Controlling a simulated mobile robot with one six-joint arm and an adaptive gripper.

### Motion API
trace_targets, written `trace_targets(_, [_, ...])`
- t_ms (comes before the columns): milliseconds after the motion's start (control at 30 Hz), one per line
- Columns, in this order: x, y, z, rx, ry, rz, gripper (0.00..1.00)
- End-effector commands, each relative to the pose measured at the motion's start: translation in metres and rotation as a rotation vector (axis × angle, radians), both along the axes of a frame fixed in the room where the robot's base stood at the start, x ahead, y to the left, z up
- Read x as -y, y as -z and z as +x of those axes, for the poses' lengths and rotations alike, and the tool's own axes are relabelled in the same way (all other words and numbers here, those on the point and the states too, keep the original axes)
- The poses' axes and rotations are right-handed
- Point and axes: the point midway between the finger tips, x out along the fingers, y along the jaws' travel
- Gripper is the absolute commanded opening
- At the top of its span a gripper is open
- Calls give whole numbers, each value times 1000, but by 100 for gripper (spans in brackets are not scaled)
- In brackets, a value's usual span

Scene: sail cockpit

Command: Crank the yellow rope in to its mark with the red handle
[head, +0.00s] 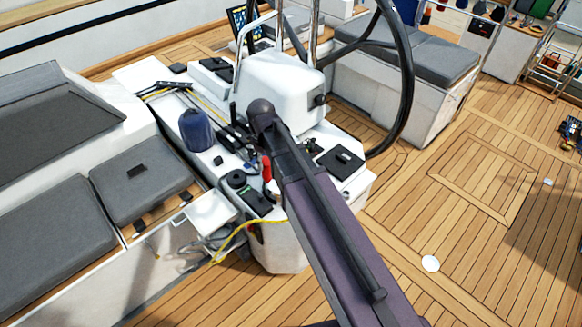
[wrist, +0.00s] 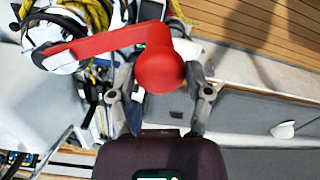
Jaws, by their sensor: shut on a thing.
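The red handle (wrist: 105,45) fills the upper middle of the wrist view, its arm running left from a round red knob to a pale metal winch (wrist: 52,30). My gripper (wrist: 158,68) has a finger on each side of the knob and is shut on it. In the head view a bit of the red handle (head: 267,168) shows beside my arm, which hides the gripper. The yellow rope (wrist: 95,10) lies around the winch area in the wrist view. In the head view the yellow rope (head: 236,236) hangs off the console's near side. I cannot make out a mark on it.
A blue covered drum (head: 196,131) and a black box (head: 340,160) stand on the white console. The steering wheel (head: 402,80) rises behind it. Grey cushions (head: 140,185) lie at the left. Teak deck (head: 440,170) at the right is mostly clear.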

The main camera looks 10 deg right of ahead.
Motion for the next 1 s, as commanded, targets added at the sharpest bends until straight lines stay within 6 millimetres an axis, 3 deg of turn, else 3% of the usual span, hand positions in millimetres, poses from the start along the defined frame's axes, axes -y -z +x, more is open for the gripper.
trace_targets(300, [-23, 0, 15, 2, 128, 1, 7])
trace_targets(767, [-26, 0, 16, 2, 147, 1, 7])
trace_targets(1000, [-39, 0, 29, 1, 226, 0, 7])
